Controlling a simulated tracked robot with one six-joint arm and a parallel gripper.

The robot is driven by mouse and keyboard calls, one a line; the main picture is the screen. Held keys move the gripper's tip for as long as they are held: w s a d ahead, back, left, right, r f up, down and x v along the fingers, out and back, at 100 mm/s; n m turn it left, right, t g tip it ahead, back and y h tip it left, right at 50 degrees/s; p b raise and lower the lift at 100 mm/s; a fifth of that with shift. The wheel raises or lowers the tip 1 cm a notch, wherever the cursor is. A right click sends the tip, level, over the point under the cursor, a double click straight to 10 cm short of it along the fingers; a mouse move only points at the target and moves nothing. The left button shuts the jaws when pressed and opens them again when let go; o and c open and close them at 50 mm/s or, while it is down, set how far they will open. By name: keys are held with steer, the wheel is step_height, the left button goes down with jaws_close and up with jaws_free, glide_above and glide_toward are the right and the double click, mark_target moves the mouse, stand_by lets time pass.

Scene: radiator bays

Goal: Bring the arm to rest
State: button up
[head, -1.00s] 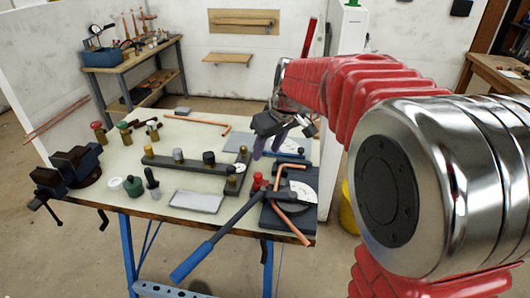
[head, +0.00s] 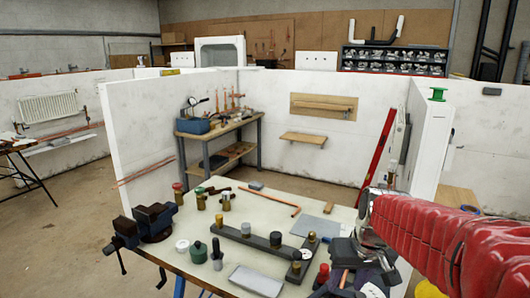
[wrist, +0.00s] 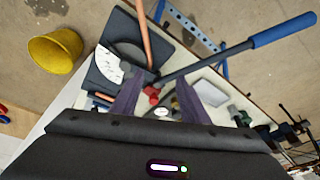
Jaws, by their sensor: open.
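My red arm (head: 430,235) reaches in from the right in the head view. My gripper (wrist: 157,97) shows its two purple fingers apart in the wrist view, with nothing between them held. It hangs above the right end of the workbench (head: 200,246), over the pipe bender. The bender's dark base with a white angle dial (wrist: 108,66), its red knob (wrist: 152,94) and its long blue-gripped handle (wrist: 284,30) lie beyond the fingers. A copper pipe (wrist: 144,32) lies in the bender. In the head view, my arm and gripper hide much of the bender.
A vise (head: 152,220) is on the bench's left corner. Brass fittings, a dark bar (head: 248,238) and a grey tray (head: 256,281) share the bench. A yellow bucket (wrist: 55,48) stands on the floor beside it. White partition walls (head: 145,130) enclose the bay.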

steer(key=s+a+r+t, duration=0.1)
steer(key=s, duration=0.7)
steer(key=s+a+r+t, duration=0.1)
steer(key=s+a, duration=0.1)
steer(key=s, duration=0.7)
steer(key=shift+s+a+r+h, duration=0.25)
steer(key=shift+r+h, duration=0.05)
steer(key=shift+r, duration=0.1)
